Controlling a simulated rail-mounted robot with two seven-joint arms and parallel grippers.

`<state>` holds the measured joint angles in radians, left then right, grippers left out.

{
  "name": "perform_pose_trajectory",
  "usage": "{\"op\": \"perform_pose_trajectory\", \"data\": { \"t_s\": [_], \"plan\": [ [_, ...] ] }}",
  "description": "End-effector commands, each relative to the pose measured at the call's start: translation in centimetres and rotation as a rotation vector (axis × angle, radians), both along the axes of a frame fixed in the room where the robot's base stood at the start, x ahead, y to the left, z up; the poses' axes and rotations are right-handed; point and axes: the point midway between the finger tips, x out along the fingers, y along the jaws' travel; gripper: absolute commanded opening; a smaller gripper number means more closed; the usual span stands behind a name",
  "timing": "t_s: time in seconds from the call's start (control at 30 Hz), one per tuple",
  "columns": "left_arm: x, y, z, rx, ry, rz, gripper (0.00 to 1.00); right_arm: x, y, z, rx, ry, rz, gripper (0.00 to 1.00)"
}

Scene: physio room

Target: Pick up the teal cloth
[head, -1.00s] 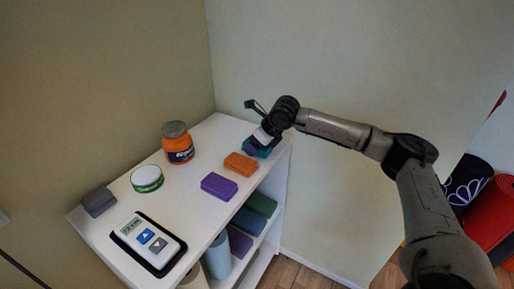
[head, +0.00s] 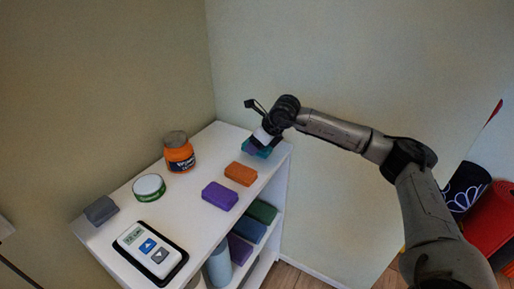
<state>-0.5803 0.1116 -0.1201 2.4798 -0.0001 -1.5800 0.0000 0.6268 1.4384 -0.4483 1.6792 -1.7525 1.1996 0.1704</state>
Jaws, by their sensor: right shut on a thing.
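The teal cloth (head: 264,152) is at the back right corner of the white shelf top, folded and small in the head view. My right gripper (head: 259,144) is at the cloth, reaching in from the right, and is shut on it. The gripper's fingers and wrist hide part of the cloth. I cannot tell whether the cloth is clear of the shelf top. My left gripper is not in view.
On the white shelf unit (head: 184,207) are an orange block (head: 240,174), a purple block (head: 219,196), an orange jar (head: 180,157), a green-white tin (head: 149,187), a grey block (head: 101,210) and a white device (head: 149,252). Walls stand close behind.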

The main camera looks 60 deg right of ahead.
Motion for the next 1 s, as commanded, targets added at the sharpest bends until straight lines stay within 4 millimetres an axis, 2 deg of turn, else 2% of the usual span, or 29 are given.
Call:
{"op": "perform_pose_trajectory", "data": {
  "t_s": [0.03,0.6,0.8,1.0],
  "plan": [
    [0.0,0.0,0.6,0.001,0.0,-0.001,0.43,-0.3,-0.3,1.1,-0.002,0.0,-0.002,0.34],
    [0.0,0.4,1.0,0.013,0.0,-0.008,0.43,-7.1,-5.1,5.8,-0.003,0.0,-0.002,0.34],
    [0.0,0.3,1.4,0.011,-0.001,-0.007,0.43,-8.7,-6.2,6.9,-0.002,-0.001,-0.001,0.34],
    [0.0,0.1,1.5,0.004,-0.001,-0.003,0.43,-9.5,-6.7,7.3,-0.001,0.0,-0.001,0.34]
  ]
}}
